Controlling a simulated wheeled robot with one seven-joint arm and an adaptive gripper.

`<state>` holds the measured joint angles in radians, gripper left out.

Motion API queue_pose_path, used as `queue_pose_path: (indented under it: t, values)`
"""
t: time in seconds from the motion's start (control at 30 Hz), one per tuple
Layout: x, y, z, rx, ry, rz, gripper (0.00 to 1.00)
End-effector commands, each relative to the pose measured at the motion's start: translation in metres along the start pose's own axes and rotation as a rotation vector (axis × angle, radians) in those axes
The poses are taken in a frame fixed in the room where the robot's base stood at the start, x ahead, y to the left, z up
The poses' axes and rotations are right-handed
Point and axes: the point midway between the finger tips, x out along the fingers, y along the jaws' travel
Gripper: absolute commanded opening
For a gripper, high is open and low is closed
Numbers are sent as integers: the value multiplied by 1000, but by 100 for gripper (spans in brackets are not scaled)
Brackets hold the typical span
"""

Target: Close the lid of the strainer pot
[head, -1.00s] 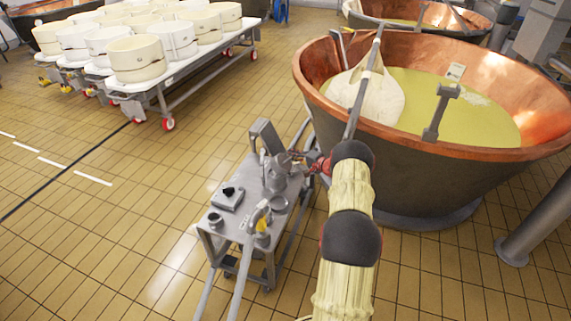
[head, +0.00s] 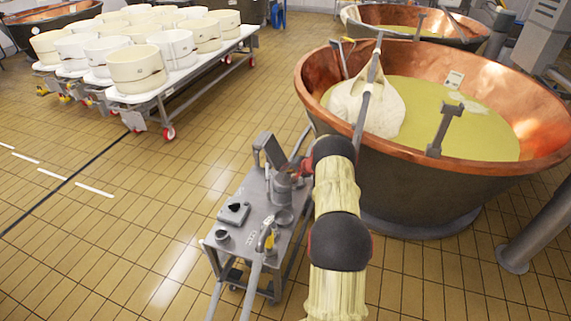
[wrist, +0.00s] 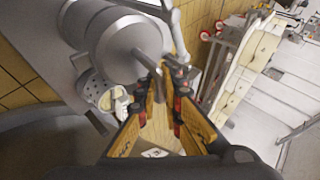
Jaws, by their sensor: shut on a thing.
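The grey metal strainer pot (head: 283,190) stands on a small grey cart. An upright dark grey panel (head: 275,152) rises behind it; I cannot tell if this is its lid. My gripper (head: 297,170) is at the pot's upper right, partly hidden by my own arm. In the wrist view, a round grey metal body (wrist: 130,45) fills the upper left, with a thin grey bar (wrist: 156,82) sticking out of it. My gripper (wrist: 175,80) is shut at this bar. The exact grip is small and partly covered.
The cart (head: 236,258) also carries small fittings and a yellow-handled part. A large copper vat (head: 420,185) of yellowish liquid stands close on the right, with a cloth bag (head: 365,105) hanging in it. A trolley with white moulds (head: 138,68) stands back left. Tiled floor is clear at left.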

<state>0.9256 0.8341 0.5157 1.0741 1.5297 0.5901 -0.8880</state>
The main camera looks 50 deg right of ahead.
Motion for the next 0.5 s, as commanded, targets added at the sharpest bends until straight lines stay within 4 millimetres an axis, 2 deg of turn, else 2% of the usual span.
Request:
queue_pose_path:
  t: [0.03,0.2,0.5]
  values:
    - [1,-6,2,-19,-3,35,0]
    - [8,-6,4,-56,1,124,0]
    - [15,-6,5,-80,7,182,0]
